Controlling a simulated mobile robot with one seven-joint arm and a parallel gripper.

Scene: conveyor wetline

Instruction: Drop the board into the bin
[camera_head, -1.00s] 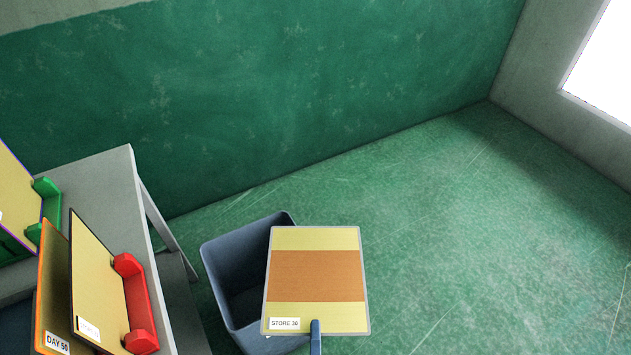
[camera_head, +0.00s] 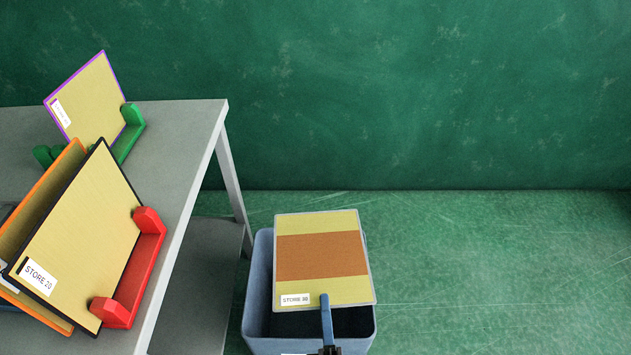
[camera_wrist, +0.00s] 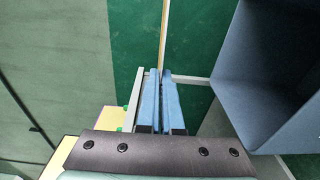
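The board (camera_head: 322,254) is yellow with a wide orange band, a grey rim and a white "STORE" label whose number is hard to read. My gripper (camera_head: 324,302) is shut on its near edge; one blue finger shows in front of the board. In the wrist view, the two blue fingers (camera_wrist: 161,75) pinch the board (camera_wrist: 163,35), seen edge-on. The blue-grey bin (camera_head: 259,300) stands on the floor, and the board overlaps its opening in the head view. I cannot tell the height between them. In the wrist view, the bin (camera_wrist: 270,75) is at the right, beside the board.
A grey table (camera_head: 185,135) stands at the left. It bears a black-rimmed board (camera_head: 85,235) in a red holder (camera_head: 139,275), an orange-rimmed board (camera_head: 40,195) behind it, and a purple-rimmed board (camera_head: 90,100) in a green holder (camera_head: 132,130). The floor right of the bin is clear.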

